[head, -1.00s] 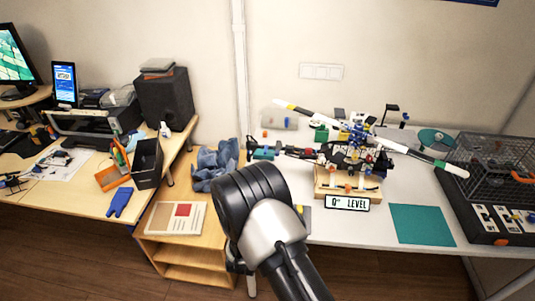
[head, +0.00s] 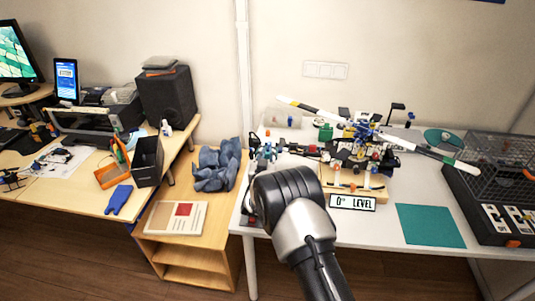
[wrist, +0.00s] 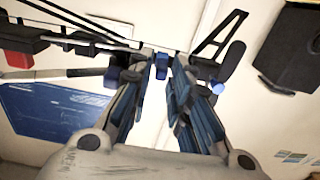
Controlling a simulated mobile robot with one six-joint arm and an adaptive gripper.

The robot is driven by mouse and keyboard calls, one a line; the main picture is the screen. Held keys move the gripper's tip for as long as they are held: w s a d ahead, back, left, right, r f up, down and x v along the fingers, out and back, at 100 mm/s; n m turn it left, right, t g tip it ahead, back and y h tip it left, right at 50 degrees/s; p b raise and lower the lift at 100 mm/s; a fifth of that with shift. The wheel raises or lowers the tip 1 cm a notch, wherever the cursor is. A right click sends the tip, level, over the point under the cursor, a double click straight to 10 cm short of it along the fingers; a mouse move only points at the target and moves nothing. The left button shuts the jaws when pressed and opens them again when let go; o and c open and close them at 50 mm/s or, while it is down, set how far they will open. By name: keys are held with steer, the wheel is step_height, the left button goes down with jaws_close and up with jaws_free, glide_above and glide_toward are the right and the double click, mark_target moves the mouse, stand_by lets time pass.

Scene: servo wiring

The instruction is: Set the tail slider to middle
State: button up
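The model helicopter (head: 362,135) stands on a wooden block on the white table, behind a "0° LEVEL" sign (head: 352,202). Its black tail boom reaches left towards my gripper (head: 268,150), which my arm partly hides. In the wrist view my gripper (wrist: 163,72) has its two blue-black fingers apart. A small blue round piece (wrist: 161,66) shows between the fingertips, on or near the dark tail rod; it may be the tail slider. I cannot tell whether a finger touches it. A black triangular fin (wrist: 218,35) stands right of the fingertips, and a red block (wrist: 18,60) is at far left.
A black control panel (head: 511,217) with white plates and a wire basket (head: 490,160) stand at the table's right. A green mat (head: 430,225) lies at the front. Blue cloth (head: 217,165) and a speaker (head: 167,99) are left. The pole (head: 242,80) rises behind.

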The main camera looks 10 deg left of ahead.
jaws_close()
stand_by(0.7)
